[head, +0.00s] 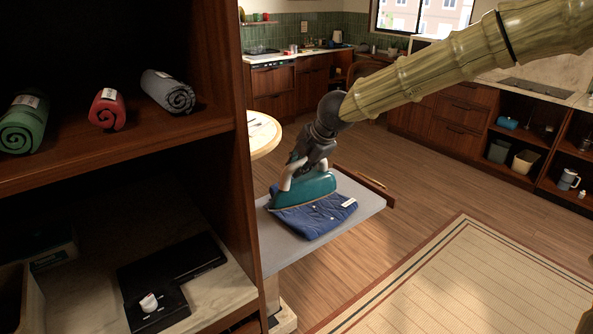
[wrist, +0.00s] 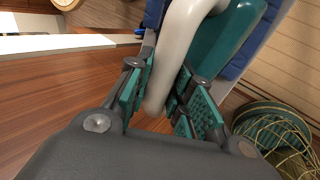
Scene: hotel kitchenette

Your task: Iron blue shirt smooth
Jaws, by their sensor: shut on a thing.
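The blue shirt (head: 322,217) lies folded on a grey pull-out board (head: 368,200), with a small white label near its right corner. A teal iron (head: 312,190) with a pale handle rests on or just above the shirt's upper left part; I cannot tell whether its sole touches the cloth. My gripper (head: 298,165) is shut on the iron's handle from above. In the wrist view, the green-padded fingers of my gripper (wrist: 165,100) sit on both sides of the pale handle (wrist: 180,50). A strip of the blue shirt (wrist: 245,45) shows past the iron.
A dark wood shelf unit with rolled green (head: 24,122), red (head: 107,108) and grey (head: 168,91) towels stands close at left. A round table (head: 262,140) is behind the board. A rug (head: 480,280) and open floor lie at right.

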